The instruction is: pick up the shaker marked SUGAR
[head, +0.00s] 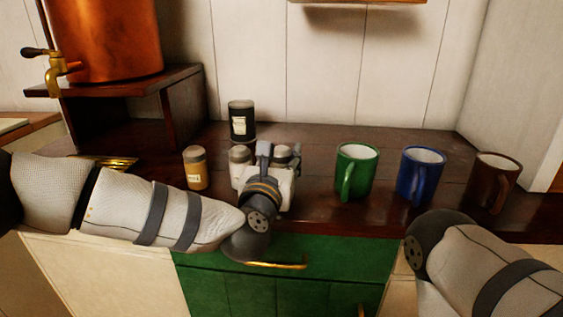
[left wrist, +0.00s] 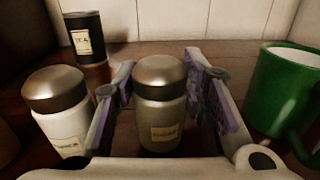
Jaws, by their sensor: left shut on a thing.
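My left gripper (head: 272,158) is shut on a grey shaker with a metal cap (left wrist: 161,95), which stands upright between the two fingers. Its small tan label is blurred but looks like SUGAR. In the head view the gripper hides most of this shaker and only its cap (head: 282,153) shows clearly. I cannot tell whether its base touches the counter. A pale shaker with a metal cap (left wrist: 57,112) stands just left of the fingers, its label hard to read. A tan shaker (head: 195,168) stands further left. My right gripper is not in view; only its arm shows at lower right.
A black tin marked TEA (left wrist: 87,40) stands behind on the dark wooden counter (head: 320,205). A green mug (head: 356,170), a blue mug (head: 421,175) and a brown mug (head: 492,182) stand to the right. A copper urn (head: 110,40) sits on a wooden stand at left.

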